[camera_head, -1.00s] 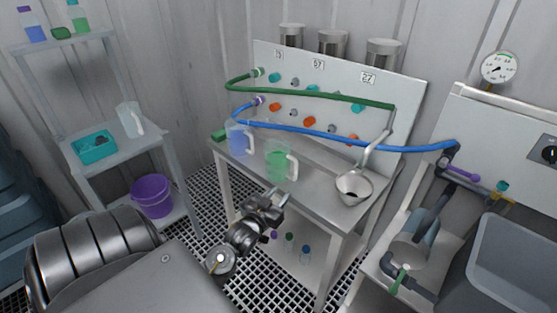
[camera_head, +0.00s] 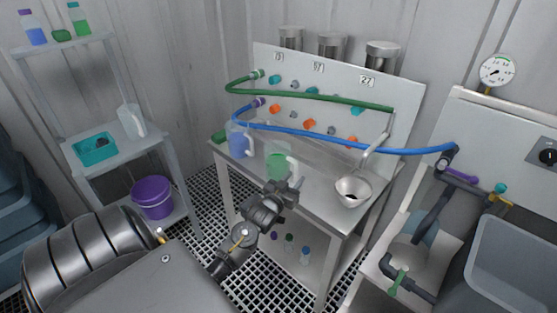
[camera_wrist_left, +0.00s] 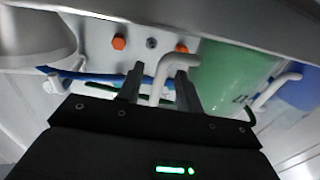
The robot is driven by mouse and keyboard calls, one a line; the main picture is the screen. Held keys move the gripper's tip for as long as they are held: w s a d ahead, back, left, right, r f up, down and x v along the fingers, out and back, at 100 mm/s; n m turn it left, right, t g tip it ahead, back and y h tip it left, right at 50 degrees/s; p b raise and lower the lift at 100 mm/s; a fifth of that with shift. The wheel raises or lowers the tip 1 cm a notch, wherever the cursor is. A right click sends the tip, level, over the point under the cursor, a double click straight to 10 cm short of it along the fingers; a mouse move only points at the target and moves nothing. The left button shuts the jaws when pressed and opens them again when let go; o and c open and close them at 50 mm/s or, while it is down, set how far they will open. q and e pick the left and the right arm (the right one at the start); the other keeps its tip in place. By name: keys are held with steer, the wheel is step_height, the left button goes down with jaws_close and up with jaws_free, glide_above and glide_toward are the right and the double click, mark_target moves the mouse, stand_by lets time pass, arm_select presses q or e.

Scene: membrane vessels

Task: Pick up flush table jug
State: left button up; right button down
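A clear jug with green contents (camera_head: 277,160) and a white handle stands on the metal table (camera_head: 318,184). A similar jug with blue contents (camera_head: 237,146) stands to its left. In the left wrist view both the green jug (camera_wrist_left: 228,72) and the blue jug (camera_wrist_left: 300,90) appear upside down. My left gripper (camera_head: 294,187) is beside the green jug's handle side, near the table's front edge. In the left wrist view its two fingers (camera_wrist_left: 160,85) are apart, with the green jug's white handle (camera_wrist_left: 166,66) showing between them; contact is not visible. My right gripper is not in view.
A panel with green (camera_head: 320,95) and blue hoses (camera_head: 330,138) rises behind. Another clear jug (camera_head: 130,121) and a teal tray (camera_head: 95,149) are on the left shelf. Small bottles (camera_head: 304,255) stand below the table.

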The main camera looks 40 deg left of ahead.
arm_select(q)
steer(key=shift+x, duration=0.95)
jaws_close()
stand_by(0.7)
